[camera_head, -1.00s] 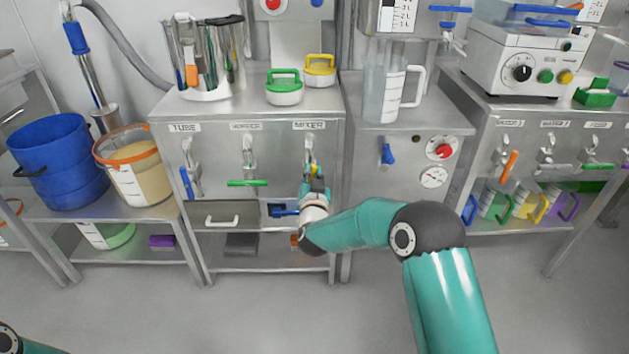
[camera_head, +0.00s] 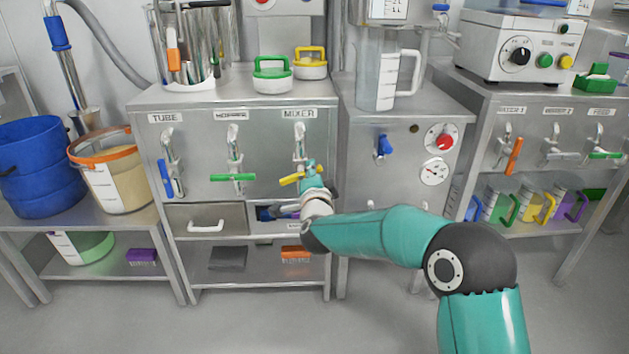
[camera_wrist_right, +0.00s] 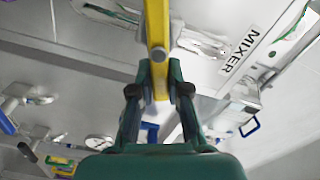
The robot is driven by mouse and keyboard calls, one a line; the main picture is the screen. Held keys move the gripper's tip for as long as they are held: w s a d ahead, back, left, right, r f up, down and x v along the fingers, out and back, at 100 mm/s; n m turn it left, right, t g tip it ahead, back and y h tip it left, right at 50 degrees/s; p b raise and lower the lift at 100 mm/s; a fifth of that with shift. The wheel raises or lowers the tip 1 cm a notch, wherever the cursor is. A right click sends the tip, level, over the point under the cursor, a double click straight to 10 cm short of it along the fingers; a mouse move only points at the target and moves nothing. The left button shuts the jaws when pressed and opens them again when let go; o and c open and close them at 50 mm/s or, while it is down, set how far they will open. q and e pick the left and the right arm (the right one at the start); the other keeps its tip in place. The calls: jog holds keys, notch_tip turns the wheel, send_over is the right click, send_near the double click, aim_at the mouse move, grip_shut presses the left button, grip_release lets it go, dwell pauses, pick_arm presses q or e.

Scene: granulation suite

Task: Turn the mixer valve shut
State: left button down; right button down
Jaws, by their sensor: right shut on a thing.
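The mixer valve (camera_head: 300,142) is on the cabinet front under the MIXER label, the rightmost of three valves. Its yellow handle (camera_head: 291,179) points left, close to level and slightly tilted. My right gripper (camera_head: 312,172) is at the handle, reaching up from below. In the right wrist view, my right gripper (camera_wrist_right: 158,72) has its two dark green fingers shut on the yellow handle (camera_wrist_right: 157,25), one on each side. The handle's far end is out of that view. My left gripper is not in view.
A drawer (camera_head: 207,218) and an orange block (camera_head: 296,252) are below. A blue valve handle (camera_head: 383,147) is on the cabinet to the right.

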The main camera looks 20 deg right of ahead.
jog(key=m, duration=0.1)
jog(key=f+m, duration=0.1)
jog(key=shift+s+d+m, duration=0.1)
jog(key=shift+d+m, duration=0.2)
jog(key=shift+d, duration=0.05)
jog(key=shift+f+m, duration=0.35)
jog(key=shift+m, duration=0.65)
jog(key=c, duration=1.1)
grip_release()
jog(key=shift+a, duration=0.1)
jog(key=shift+r, duration=0.1)
jog(key=v, duration=1.2)
